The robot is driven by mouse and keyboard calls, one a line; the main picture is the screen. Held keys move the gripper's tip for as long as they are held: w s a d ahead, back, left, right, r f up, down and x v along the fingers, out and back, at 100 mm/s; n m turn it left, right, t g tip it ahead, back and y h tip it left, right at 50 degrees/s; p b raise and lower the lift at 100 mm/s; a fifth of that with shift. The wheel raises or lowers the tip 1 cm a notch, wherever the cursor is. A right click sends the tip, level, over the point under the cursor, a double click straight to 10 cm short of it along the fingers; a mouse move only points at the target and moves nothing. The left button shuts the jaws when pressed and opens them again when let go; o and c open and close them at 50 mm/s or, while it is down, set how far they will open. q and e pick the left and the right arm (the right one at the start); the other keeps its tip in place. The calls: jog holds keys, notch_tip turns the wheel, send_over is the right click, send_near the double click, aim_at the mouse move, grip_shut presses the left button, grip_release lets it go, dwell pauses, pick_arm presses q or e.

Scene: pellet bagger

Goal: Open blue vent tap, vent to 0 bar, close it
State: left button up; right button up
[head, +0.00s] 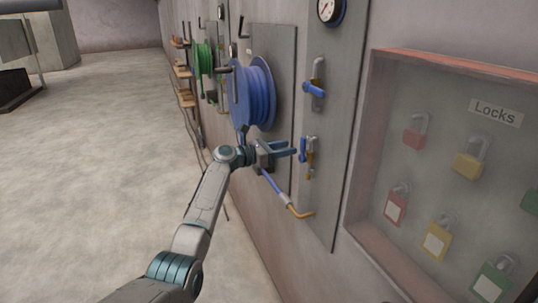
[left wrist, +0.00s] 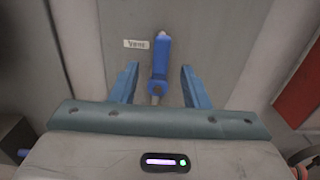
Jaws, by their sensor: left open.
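The vent tap's blue handle (left wrist: 160,65) stands upright in the left wrist view, beside a small label (left wrist: 136,44) that seems to read "VENT". In the head view this appears to be the lower blue tap (head: 302,150), with a brass fitting under it. My left gripper (head: 289,150) is open just in front of it. In the left wrist view the handle lies between the spread fingers of my left gripper (left wrist: 161,86), with gaps on both sides. The round gauge (head: 329,9) is cut by the top edge; its reading is too small to tell. My right gripper is out of view.
Another blue-handled tap (head: 315,90) sits higher on the same grey panel (head: 336,120). A blue hose reel (head: 258,93) is left of it, its hose (head: 272,186) running below my gripper. A locks cabinet (head: 365,150) stands to the right. The floor (head: 95,140) at left is clear.

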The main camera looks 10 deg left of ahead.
pick_arm(q)
jog(key=b+v, duration=0.1)
jog(key=v, duration=0.5)
jog(key=shift+a+b, duration=0.15)
jog(key=shift+b, duration=0.2)
jog(key=shift+s, duration=0.15)
notch_tip(320, 180, down, 21)
jog(key=a+y, duration=0.2)
jog(key=y, duration=0.2)
jog(key=s+a+f+m+g+y+b, duration=0.1)
jog(key=s+a+f+m+y, duration=0.15)
jog(key=s+f, duration=0.75)
jog(key=s+a+f+m+g+y, duration=0.1)
jog(key=s+f+m+g+y, duration=0.3)
jog(key=f, duration=1.2)
jog(key=s+a+f+m+t+y+b, duration=0.1)
jog(key=s+a+f+m, duration=0.1)
jog(key=s+f, duration=0.85)
jog(key=s+a+f+m+g+y, duration=0.3)
jog(key=s+f+m, duration=0.5)
jog(key=s+f, duration=1.35)
jog(key=s+f+m+g, duration=0.1)
jog(key=s+m, duration=0.3)
jog(key=s, duration=1.1)
jog(key=s+f+m+g, duration=0.1)
jog(key=s+f+m, duration=0.3)
jog(key=s, duration=1.1)
jog(key=shift+a+m+y+b, duration=0.25)
jog(key=shift+m+y+b, duration=0.2)
jog(key=shift+m, duration=0.2)
